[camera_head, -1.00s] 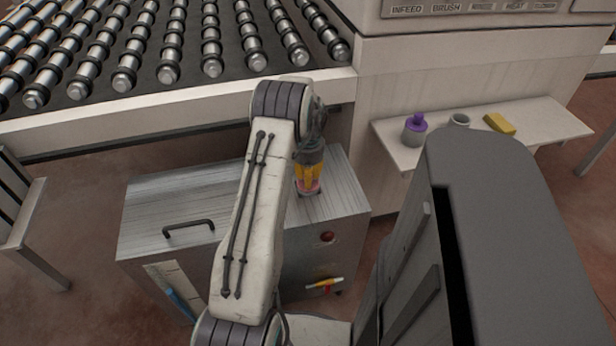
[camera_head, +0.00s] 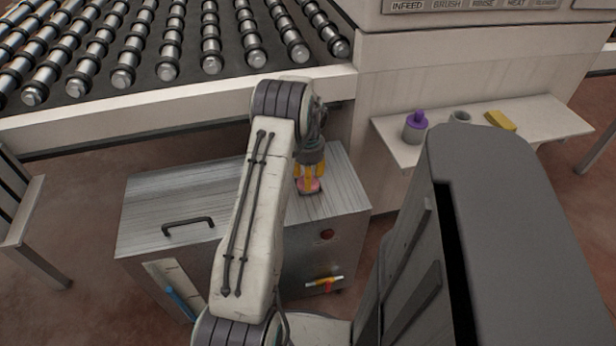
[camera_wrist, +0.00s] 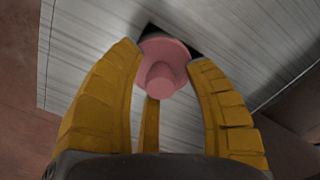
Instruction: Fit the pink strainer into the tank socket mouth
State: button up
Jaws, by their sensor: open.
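The pink strainer (camera_wrist: 166,64) sits at the dark socket mouth (camera_wrist: 190,45) in the metal tank top (camera_wrist: 85,60). Its round flange covers most of the opening, and a dark gap shows at the edges. How deep it sits is hard to tell. My gripper (camera_wrist: 166,72) has its yellow fingers spread on both sides of the strainer's knob, with a third finger behind it. In the head view my gripper (camera_head: 310,184) is just above the strainer (camera_head: 309,186) on the tank (camera_head: 340,185).
A black handle (camera_head: 188,226) stands on the tank top at left. A side shelf (camera_head: 550,125) holds a purple-capped bottle (camera_head: 415,128), a grey cup (camera_head: 459,118) and a yellow block (camera_head: 500,121). The roller conveyor (camera_head: 170,50) lies behind.

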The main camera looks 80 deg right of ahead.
notch_tip(320, 180, up, 12)
dwell(0.6)
jog(key=shift+w+d, duration=0.1)
dwell(0.5)
